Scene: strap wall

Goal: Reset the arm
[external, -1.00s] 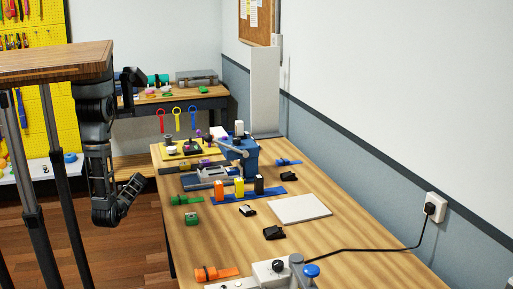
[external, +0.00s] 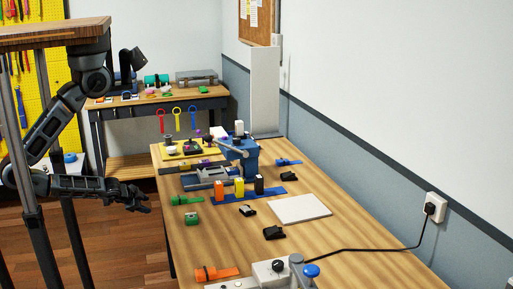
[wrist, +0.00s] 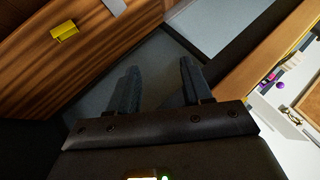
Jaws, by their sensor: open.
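My gripper (external: 143,201) is at the end of my black arm, left of the long wooden workbench (external: 360,262) in the external view. It points right toward the bench's left edge and is apart from it. In the wrist view my gripper (wrist: 155,85) shows two dark fingers spread apart with nothing between them. The gripper is open and empty.
The bench holds a blue vise (external: 243,157), an orange strap roll (external: 216,273), a white board (external: 300,208) and several small clips and tools. A second table (external: 160,100) stands at the back. Open floor lies left of the bench.

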